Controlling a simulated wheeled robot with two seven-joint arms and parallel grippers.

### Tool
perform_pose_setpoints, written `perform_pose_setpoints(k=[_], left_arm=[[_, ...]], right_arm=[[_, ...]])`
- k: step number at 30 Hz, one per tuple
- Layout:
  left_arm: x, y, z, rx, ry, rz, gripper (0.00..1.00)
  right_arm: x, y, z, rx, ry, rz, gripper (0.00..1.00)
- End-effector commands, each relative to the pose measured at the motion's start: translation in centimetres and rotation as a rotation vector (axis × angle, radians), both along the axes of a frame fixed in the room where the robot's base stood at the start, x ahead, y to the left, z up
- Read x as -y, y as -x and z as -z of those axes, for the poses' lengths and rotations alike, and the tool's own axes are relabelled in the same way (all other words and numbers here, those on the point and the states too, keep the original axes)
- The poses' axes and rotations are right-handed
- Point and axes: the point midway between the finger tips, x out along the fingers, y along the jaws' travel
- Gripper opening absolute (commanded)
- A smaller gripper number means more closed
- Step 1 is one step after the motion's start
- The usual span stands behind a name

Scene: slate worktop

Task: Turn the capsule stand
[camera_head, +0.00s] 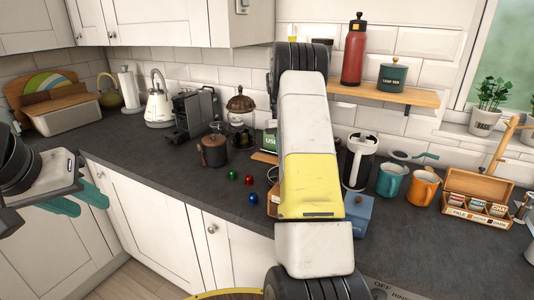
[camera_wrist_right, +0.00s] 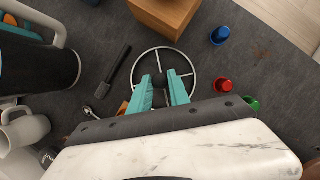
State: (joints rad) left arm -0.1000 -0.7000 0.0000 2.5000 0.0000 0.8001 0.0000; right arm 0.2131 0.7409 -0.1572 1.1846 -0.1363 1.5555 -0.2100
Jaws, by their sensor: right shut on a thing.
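The capsule stand (camera_wrist_right: 190,55) shows in the right wrist view as a round wire ring with spokes and a dark centre. My right gripper (camera_wrist_right: 163,84) has its teal fingers shut on the dark centre of the stand. A blue capsule (camera_head: 225,199), a red capsule (camera_head: 249,180) and a green capsule (camera_head: 233,175) lie loose on the worktop.
A wooden block (camera_wrist_right: 163,14) and a dark-handled tool (camera_wrist_right: 117,70) lie close to the stand. A coffee machine (camera_head: 192,115) stands behind.

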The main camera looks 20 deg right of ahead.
Motion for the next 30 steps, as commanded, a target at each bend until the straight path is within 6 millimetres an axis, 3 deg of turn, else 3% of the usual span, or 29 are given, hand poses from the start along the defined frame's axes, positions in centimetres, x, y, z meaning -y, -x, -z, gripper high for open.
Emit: perform_pose_setpoints(k=[5,6,9,20,30], left_arm=[[0.0,0.0,0.0,0.000,0.000,0.000,0.36],[0.0,0.0,0.0,0.000,0.000,0.000,0.36],[0.0,0.0,0.0,0.000,0.000,0.000,0.36],[0.0,0.0,0.0,0.000,0.000,0.000,0.36],[0.0,0.0,0.0,0.000,0.000,0.000,0.36]], right_arm=[[0.0,-0.1,-0.1,0.006,0.001,-0.001,0.00],[0.0,-0.1,-0.1,0.006,0.001,-0.001,0.26],[0.0,-0.1,-0.1,0.005,0.001,-0.001,0.44],[0.0,-0.2,-0.3,0.003,0.001,-0.001,0.44],[0.2,-2.3,-5.1,0.006,0.002,-0.003,0.44]])
